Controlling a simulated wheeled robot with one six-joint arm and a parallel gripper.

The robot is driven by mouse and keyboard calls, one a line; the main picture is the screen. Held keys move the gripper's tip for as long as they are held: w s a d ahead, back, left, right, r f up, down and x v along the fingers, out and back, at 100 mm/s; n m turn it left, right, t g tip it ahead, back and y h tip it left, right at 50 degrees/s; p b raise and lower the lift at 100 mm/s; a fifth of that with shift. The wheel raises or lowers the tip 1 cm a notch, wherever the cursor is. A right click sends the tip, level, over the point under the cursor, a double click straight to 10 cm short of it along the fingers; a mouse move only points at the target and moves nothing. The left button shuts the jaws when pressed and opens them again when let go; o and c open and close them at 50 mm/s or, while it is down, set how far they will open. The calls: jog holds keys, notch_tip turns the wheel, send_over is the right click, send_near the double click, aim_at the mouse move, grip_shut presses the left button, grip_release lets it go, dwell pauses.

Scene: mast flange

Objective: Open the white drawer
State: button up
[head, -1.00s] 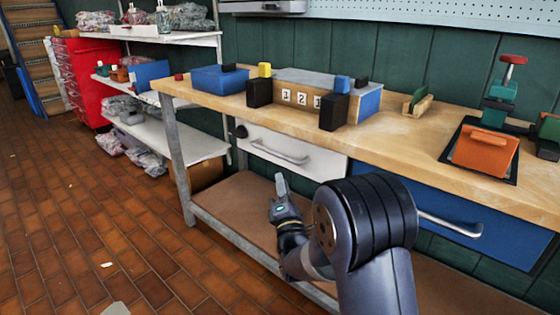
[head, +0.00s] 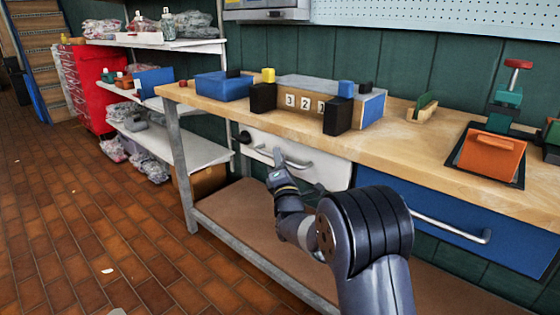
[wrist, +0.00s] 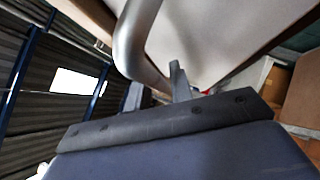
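The white drawer (head: 325,172) sits under the left part of the wooden bench top, and its front looks flush, so it appears closed. Its curved metal handle (head: 296,163) runs across the front. My gripper (head: 278,160) is at the left part of this handle, with a finger pointing up in front of the drawer. In the wrist view, the handle (wrist: 131,40) is very close, and the white drawer front (wrist: 215,40) is behind it. The fingers (wrist: 158,90) look apart, with the lower handle end near them. Whether they touch it is not clear.
A blue drawer (head: 455,222) with a long handle is to the right of the white one. A round black knob (head: 245,137) is at the white drawer's left. The bench top (head: 390,140) carries blocks and number tiles.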

grip_shut()
dwell(0.5)
